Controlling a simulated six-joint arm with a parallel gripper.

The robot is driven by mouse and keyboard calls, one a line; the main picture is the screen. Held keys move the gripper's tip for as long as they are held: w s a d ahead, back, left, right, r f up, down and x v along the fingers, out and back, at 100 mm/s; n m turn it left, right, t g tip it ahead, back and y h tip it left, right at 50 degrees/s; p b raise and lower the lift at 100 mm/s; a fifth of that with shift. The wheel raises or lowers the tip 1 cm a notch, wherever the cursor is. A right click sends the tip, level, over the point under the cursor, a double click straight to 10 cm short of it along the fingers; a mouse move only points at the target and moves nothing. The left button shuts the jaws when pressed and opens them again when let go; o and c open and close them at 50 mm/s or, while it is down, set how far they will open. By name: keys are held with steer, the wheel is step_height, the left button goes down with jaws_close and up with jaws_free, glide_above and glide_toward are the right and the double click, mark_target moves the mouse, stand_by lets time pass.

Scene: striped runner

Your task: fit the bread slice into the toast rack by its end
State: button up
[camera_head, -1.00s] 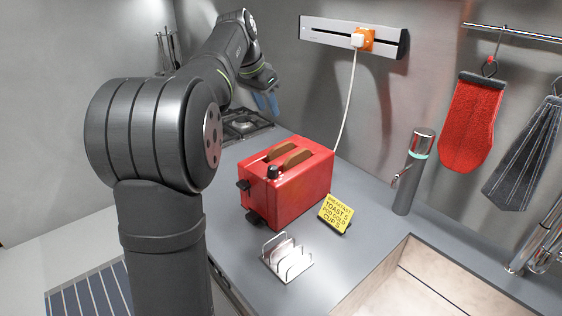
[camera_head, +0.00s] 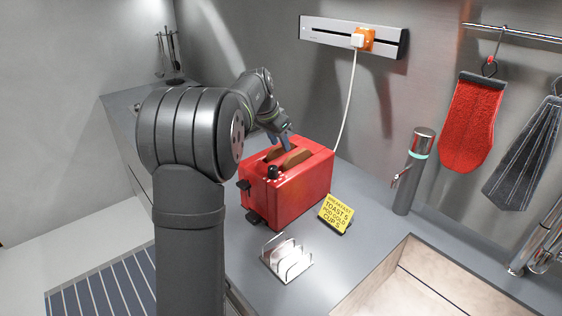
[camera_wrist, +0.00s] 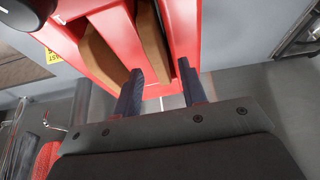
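Two brown bread slices, one near the right side (camera_head: 297,159) and one farther left (camera_head: 272,155), stand in the slots of the red toaster (camera_head: 305,188). The wire toast rack (camera_head: 288,262) stands on the counter in front of the toaster and looks empty. My gripper (camera_head: 286,143) is at the toaster's far end, pointing down. In the wrist view my gripper (camera_wrist: 160,68) is open, its dark fingers apart. The end of one slice (camera_wrist: 150,42) lies in line with the gap between them; the other slice (camera_wrist: 101,55) is left of the left finger. I cannot tell any contact.
A yellow note (camera_head: 335,214) stands right of the toaster. A white cord (camera_head: 346,105) runs from the wall socket down behind the toaster. Counter around the rack is clear.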

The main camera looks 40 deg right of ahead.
steer(key=shift+d+f, duration=0.2)
steer(key=shift+f, duration=0.2)
jaws_close()
